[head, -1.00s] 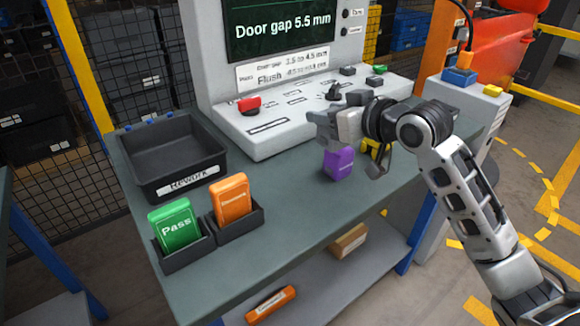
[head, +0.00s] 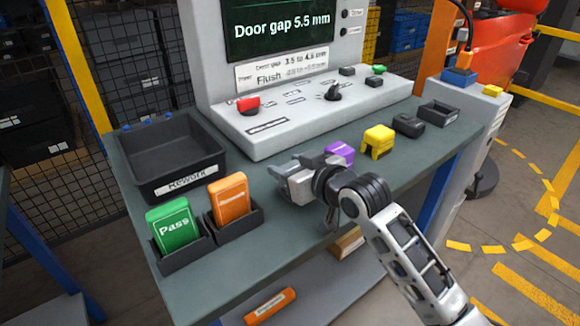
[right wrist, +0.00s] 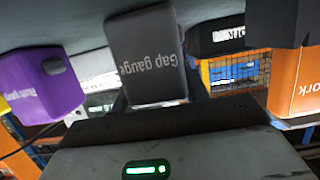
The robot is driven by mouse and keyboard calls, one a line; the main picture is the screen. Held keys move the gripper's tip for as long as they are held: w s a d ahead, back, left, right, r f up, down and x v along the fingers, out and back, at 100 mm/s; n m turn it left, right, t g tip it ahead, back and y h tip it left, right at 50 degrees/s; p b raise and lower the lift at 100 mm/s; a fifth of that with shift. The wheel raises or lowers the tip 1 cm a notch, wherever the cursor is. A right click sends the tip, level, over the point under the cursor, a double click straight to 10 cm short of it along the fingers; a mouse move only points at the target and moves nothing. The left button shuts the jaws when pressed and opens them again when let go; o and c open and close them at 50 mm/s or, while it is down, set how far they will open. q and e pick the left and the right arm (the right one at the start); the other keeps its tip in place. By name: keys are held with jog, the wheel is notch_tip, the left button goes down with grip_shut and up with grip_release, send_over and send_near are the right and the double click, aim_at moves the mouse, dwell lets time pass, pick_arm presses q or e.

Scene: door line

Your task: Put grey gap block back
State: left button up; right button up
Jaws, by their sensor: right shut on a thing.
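My right gripper (head: 284,174) is shut on the grey gap block, over the middle of the table (head: 345,205), left of the purple block. In the right wrist view the grey gap block (right wrist: 147,58) shows plainly, with "Gap gauge" lettering. In the head view I cannot separate it clearly from the gripper's grey parts. I cannot tell whether it touches the table. A small dark open tray (head: 452,120) with a label stands at the table's right end and looks empty. My left gripper is not in view.
The purple block (head: 340,153), a yellow block (head: 378,140) and a black block (head: 408,125) stand along the table right of my gripper. Green (head: 172,232) and orange (head: 229,198) cards stand in holders at left. The Rework bin (head: 215,165) and control panel (head: 300,115) are behind.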

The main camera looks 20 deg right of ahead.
jog(key=o, duration=1)
jog(key=shift+c, duration=0.2)
jog(key=shift+o, duration=1.2)
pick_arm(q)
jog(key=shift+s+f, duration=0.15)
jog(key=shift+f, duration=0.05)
pick_arm(e)
jog(key=shift+s+r, duration=0.1)
jog(key=v, duration=1)
jog(key=shift+s+d, duration=0.15)
jog(key=shift+s, duration=0.15)
jog(key=shift+s+d+r, duration=0.15)
jog(key=shift+s+r, duration=0.1)
jog(key=shift+s, duration=0.2)
